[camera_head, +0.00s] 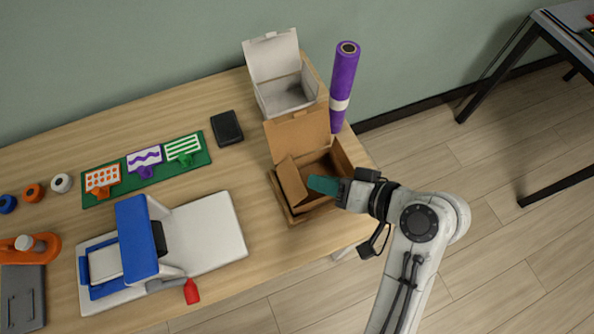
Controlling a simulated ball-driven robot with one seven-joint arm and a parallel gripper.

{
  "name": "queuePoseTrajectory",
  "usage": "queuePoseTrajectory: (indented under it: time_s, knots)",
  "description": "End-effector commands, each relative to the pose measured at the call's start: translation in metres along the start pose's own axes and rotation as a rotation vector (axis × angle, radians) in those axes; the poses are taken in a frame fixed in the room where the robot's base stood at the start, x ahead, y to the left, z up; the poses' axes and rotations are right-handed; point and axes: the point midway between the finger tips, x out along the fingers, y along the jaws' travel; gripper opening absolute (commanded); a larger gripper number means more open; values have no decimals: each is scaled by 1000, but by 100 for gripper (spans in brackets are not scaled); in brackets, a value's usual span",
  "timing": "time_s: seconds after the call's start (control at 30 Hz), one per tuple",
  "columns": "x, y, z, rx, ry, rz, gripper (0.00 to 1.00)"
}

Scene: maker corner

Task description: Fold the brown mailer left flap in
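The brown mailer (345,162) stands at the right end of the table with its lid (300,134) raised at the back. Its left flap (291,182) stands tilted at the left side, leaning over the box's interior. My gripper (322,185) reaches in from the right, its teal fingers over the box. The fingertips are close to the right side of the left flap; I cannot tell whether they touch it. The fingers show as one teal block, so their opening is hidden. They and my wrist cover part of the box's inside and right front.
A white open box (285,93) stands right behind the brown mailer, with a purple roll (343,85) upright beside it. A black case (227,128), a green mat (118,189) with cards and a blue-and-white machine (205,238) lie to the left. Bare table surrounds the mailer's left side.

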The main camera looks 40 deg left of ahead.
Motion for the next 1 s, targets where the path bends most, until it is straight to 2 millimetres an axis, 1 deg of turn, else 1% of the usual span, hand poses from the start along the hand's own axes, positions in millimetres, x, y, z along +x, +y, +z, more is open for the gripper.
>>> queuePoseTrajectory:
  time_s: [0.03, 0.2, 0.3, 0.43, 0.6, 0.83, 0.87, 1.0]
  knots:
    - [11, -1, 1, 0, -5, -3, 28]
    - [42, -1, 0, -1, -4, -1, 28]
    - [57, -1, 0, -2, -4, -1, 28]
    - [70, 0, 0, -1, -2, 0, 28]
    - [78, 0, 0, -1, -1, 1, 28]
    - [78, 0, 0, -1, 0, 1, 28]
    - [78, 0, 0, -1, -1, 1, 27]
    - [78, 0, 0, -1, -1, 1, 14]
